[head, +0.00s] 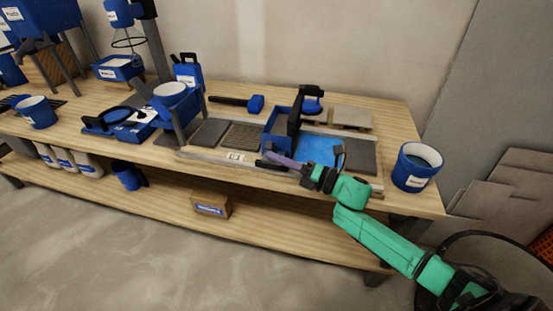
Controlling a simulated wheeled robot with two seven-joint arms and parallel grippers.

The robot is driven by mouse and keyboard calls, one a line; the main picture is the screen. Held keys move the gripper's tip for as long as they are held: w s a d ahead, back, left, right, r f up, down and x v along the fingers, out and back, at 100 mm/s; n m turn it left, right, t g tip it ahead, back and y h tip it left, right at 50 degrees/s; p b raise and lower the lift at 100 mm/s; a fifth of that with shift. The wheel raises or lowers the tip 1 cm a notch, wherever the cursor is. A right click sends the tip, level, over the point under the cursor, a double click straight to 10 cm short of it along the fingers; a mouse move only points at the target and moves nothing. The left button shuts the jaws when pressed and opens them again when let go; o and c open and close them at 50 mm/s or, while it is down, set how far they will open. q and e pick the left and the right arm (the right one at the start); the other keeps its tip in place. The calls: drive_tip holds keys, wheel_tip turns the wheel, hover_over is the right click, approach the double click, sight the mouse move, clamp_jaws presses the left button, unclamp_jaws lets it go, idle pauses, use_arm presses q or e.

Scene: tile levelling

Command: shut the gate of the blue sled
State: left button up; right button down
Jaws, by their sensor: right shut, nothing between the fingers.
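The blue sled (270,145) stands on the long board on the bench, right of the middle of the head view. A dark upright plate (294,121) stands at its right side; I cannot tell for sure whether this is its gate or how far it is open. My right gripper (268,157) is shut and empty, its fingers pointing left along the near edge of the board, close to the sled's near end. I cannot tell whether it touches the sled. The gripper hides part of the near edge. My left gripper is out of view.
A bright blue patch (318,150) lies right of the sled, beside a dark tile (359,158). A blue bucket (416,167) stands at the right end. Another blue frame with a white bowl (171,90) stands left.

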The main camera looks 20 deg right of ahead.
drive_tip(key=r+m+p, duration=0.1)
drive_tip(key=p, duration=0.1)
drive_tip(key=w+r+m+p, duration=0.1)
drive_tip(key=shift+d+r+m+h+p, duration=0.1)
drive_tip(key=shift+d+m+h+p, duration=0.25)
drive_tip(key=shift+m+h+p, duration=0.05)
drive_tip(key=w+m+p, duration=0.1)
drive_tip(key=d+m+p, duration=0.1)
drive_tip(key=m, duration=0.1)
drive_tip(key=shift+w+r+g+h, duration=0.3)
drive_tip(key=shift+w+r, duration=0.05)
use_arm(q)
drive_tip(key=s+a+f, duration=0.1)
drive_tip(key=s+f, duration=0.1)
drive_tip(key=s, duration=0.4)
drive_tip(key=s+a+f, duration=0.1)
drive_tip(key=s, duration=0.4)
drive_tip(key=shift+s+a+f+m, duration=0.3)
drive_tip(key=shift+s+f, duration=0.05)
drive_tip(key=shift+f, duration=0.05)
use_arm(e)
drive_tip(key=shift+w+d, duration=0.15)
drive_tip(key=shift+w, duration=0.1)
drive_tip(key=shift+r, duration=0.1)
